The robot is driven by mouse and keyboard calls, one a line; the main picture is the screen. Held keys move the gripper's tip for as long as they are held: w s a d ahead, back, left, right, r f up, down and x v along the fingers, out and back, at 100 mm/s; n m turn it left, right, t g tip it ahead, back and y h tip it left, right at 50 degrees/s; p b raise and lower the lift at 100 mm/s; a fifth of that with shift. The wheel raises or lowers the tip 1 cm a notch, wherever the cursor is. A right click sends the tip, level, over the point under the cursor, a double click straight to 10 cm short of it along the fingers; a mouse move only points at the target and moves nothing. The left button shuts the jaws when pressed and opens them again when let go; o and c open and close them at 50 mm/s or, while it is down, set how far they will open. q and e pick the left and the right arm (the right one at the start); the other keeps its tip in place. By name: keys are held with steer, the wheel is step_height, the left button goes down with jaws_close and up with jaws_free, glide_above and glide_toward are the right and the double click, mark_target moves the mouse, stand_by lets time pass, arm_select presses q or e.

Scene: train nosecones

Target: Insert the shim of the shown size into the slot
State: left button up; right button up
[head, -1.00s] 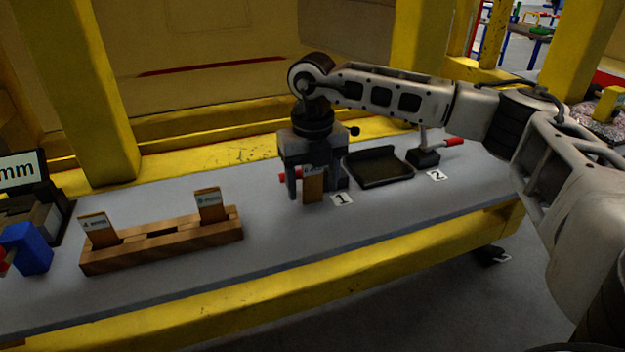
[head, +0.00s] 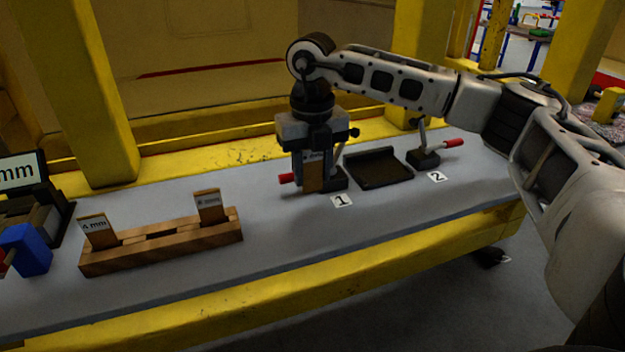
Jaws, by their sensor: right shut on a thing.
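My right gripper (head: 312,172) is shut on a brown shim (head: 314,178) with a pale label, held upright beside the clamp marked 1. The label is too small to read surely. A wooden rack (head: 165,246) at the left holds two upright shims: one labelled 4 mm (head: 98,230) at its left end and another (head: 209,205) at its right end; an empty slot shows between them. The slot for the shim cannot be made out. My left gripper is out of view.
A black tray (head: 378,168) lies between the clamp by label 1 (head: 342,201) and the clamp (head: 424,157) by label 2 (head: 437,176). A blue block (head: 27,249) stands at the far left. The grey tabletop (head: 268,236) is clear between rack and gripper.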

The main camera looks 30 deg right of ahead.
arm_select(q)
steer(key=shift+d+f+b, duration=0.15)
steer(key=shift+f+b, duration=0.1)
steer(key=shift+b, duration=0.6)
arm_select(e)
steer(key=s+a+r, duration=0.9)
steer(key=s+r, duration=0.1)
steer(key=shift+s+a, duration=0.25)
steer(key=shift+a, duration=0.1)
